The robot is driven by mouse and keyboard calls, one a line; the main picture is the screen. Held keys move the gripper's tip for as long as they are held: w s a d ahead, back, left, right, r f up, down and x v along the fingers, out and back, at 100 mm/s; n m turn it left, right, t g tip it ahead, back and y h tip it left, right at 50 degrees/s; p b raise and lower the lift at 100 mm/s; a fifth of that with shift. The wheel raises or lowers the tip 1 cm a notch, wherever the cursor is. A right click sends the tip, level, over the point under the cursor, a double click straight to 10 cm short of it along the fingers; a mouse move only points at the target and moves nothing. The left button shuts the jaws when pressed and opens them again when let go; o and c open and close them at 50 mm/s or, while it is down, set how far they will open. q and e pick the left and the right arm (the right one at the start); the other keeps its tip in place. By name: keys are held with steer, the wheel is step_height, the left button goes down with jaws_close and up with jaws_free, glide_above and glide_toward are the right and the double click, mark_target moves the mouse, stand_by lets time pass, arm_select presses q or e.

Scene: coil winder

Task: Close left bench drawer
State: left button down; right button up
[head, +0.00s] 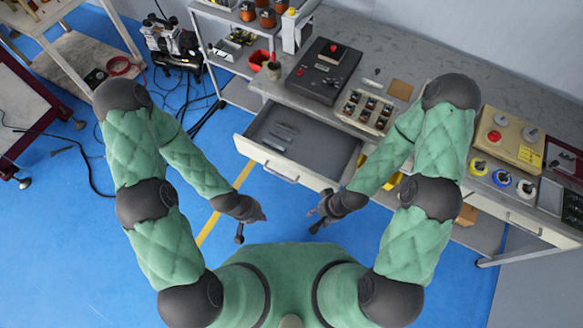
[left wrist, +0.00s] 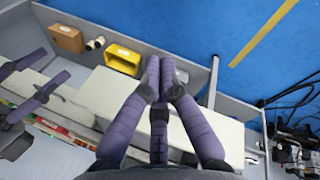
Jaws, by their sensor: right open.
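The left bench drawer (head: 345,160) is pulled out from under the grey bench, with a few grey tools lying inside it. Its pale front has a handle (head: 281,174) and faces me. My left gripper (head: 253,226) is below and left of the handle in the picture, apart from the drawer, with its fingers and thumb spread. In the left wrist view, its purple fingers (left wrist: 159,82) hold nothing visible. A pale panel there is partly hidden by the fingers, and I cannot tell whether it is the drawer. My right gripper (head: 320,213) is open and empty, below the drawer's right corner.
The bench top holds a dark device (head: 322,70), a tray of small parts (head: 366,110) and a beige control box (head: 508,138). A yellow bin (left wrist: 122,58) sits on a lower shelf. An air compressor (head: 172,42) stands at the back left.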

steer(key=shift+w+a+f, duration=0.1)
steer(key=shift+a+f, duration=0.05)
stand_by(0.5)
